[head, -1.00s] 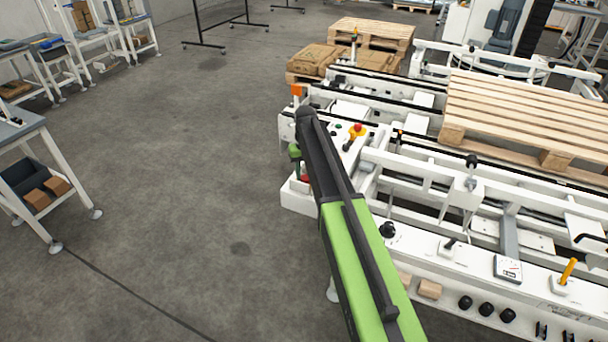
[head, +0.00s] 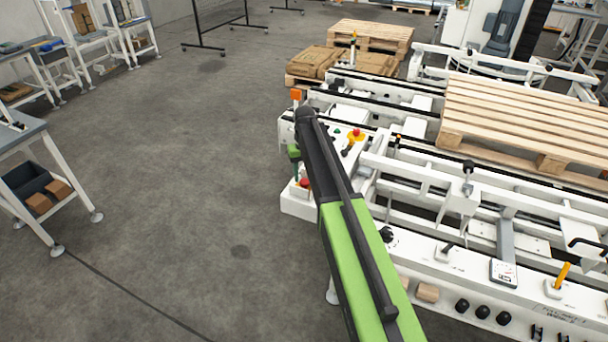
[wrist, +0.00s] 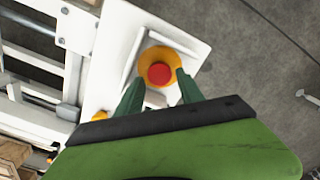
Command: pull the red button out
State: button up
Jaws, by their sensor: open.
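The red button (wrist: 160,73) is a round red cap on a yellow-orange collar, set on a white plate in the wrist view. In the head view, a red button (head: 304,183) shows low at the machine's near left corner, just below my gripper. My gripper (wrist: 161,77) is open, with one dark green finger on each side of the button. I cannot tell whether the fingers touch the collar. In the head view my gripper (head: 296,168) is partly hidden behind my arm.
A second red button on a yellow base (head: 356,134) sits on the machine's top panel. The white conveyor frame (head: 435,178) and a wooden pallet (head: 525,120) lie to the right. The grey floor (head: 190,170) on the left is open.

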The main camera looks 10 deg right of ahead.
aim_at(304, 181)
notch_tip(304, 181, up, 16)
jog(key=p, duration=1.4)
jog(key=shift+p, duration=0.35)
jog(key=shift+f, duration=0.15)
